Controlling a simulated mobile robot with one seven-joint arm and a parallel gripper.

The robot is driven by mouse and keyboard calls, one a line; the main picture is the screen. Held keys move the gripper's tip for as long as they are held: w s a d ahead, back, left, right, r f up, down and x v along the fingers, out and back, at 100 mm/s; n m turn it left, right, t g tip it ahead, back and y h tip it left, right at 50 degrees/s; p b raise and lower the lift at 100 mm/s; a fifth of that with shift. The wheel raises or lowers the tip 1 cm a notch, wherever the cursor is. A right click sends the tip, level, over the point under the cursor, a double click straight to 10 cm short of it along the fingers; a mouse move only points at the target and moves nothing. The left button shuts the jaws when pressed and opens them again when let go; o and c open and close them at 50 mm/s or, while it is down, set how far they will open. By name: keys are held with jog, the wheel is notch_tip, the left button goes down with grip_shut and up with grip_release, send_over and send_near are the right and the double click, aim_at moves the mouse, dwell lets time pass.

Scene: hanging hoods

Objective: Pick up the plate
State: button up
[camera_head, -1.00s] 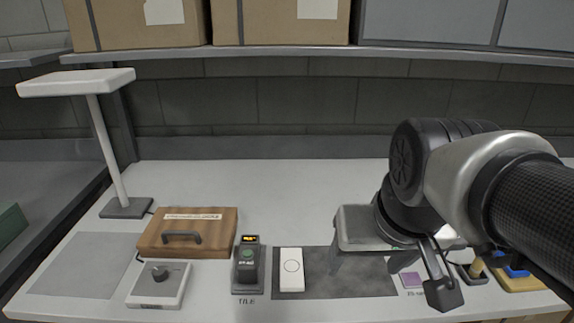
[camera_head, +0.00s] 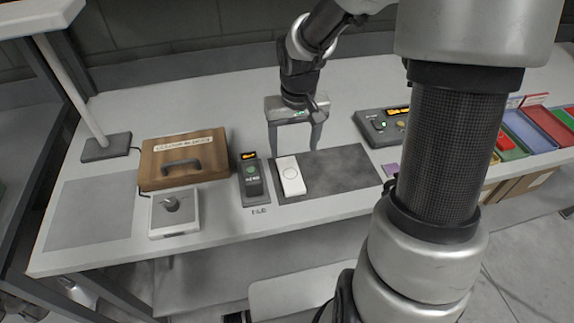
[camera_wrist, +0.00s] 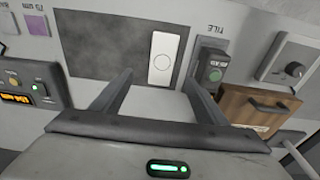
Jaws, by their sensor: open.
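The plate (camera_head: 291,177) looks like a small white rectangular slab with a thin ring on its face. It lies flat at the left end of a dark grey mat (camera_head: 340,174). In the wrist view the plate (camera_wrist: 162,60) is just beyond my fingertips, near the middle. My gripper (camera_head: 294,146) is open and empty, fingers pointing down. It is above the table, behind the plate in the head view and apart from it. In the wrist view my gripper (camera_wrist: 158,80) shows both fingers spread, with nothing between them.
A small device with a green button (camera_head: 252,180) stands close left of the plate. A wooden box (camera_head: 184,160) and a knob box (camera_head: 174,213) are further left. A console (camera_head: 382,126) and coloured bins (camera_head: 525,130) are right.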

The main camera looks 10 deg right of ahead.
send_over(290, 173)
jog(key=f, duration=0.3)
jog(key=s+f, duration=0.1)
jog(key=f, duration=0.1)
jog(key=shift+d+f+b, duration=0.25)
jog(key=shift+b, duration=0.1)
jog(key=shift+w+a+f+b, duration=0.15)
jog(key=shift+f+b, duration=0.1)
jog(key=shift+f, duration=1.1)
jog(key=shift+w+a+f+b, duration=0.15)
jog(key=shift+f+b, duration=0.1)
jog(key=shift+f, duration=1.1)
jog(key=shift+d, duration=0.1)
jog(key=shift+r, duration=0.1)
jog(key=c, duration=1.2)
